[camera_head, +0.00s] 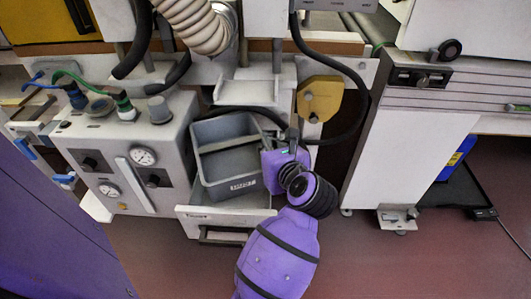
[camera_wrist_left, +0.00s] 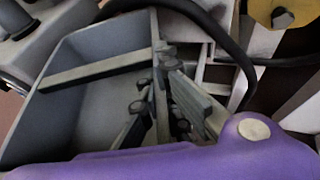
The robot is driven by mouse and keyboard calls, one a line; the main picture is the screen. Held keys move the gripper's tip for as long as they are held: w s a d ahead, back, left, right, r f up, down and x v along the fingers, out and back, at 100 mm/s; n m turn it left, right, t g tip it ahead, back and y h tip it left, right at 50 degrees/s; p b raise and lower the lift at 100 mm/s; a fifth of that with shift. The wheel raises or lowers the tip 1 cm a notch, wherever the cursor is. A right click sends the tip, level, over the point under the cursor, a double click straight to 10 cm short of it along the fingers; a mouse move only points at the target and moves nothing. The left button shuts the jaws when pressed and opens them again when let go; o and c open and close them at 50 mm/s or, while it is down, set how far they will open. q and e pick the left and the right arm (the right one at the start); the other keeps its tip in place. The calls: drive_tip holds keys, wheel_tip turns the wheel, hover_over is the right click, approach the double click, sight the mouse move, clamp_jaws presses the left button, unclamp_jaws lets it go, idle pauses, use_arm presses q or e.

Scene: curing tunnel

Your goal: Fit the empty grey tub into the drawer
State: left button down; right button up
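The empty grey tub (camera_head: 222,188) is in the middle of the head view, with a bar across its open top and a label on its front wall. It looks tilted, above or partly inside the pulled-out white drawer (camera_head: 222,215); how deep it sits I cannot tell. My left gripper (camera_head: 291,136) is at the tub's right side. In the left wrist view its fingers (camera_wrist_left: 165,100) lie on either side of the tub wall (camera_wrist_left: 95,45) near a corner and look shut on it. The contact is partly hidden. My right gripper is not in view.
A grey control box (camera_head: 130,150) with gauges and knobs stands close left of the tub. A black hose (camera_head: 368,85) loops behind and right of my gripper, near a yellow bracket (camera_head: 319,98). A white machine leg (camera_head: 405,160) stands at the right. The reddish floor in front is clear.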

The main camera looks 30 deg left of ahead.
use_arm(q)
drive_tip(key=shift+f, duration=0.75)
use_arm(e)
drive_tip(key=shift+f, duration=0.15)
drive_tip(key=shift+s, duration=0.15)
use_arm(q)
drive_tip(key=shift+f+b, duration=0.45)
drive_tip(key=shift+f, duration=0.15)
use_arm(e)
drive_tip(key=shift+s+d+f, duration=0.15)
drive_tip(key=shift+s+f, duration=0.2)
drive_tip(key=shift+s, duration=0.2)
use_arm(q)
drive_tip(key=c, duration=2)
unclamp_jaws()
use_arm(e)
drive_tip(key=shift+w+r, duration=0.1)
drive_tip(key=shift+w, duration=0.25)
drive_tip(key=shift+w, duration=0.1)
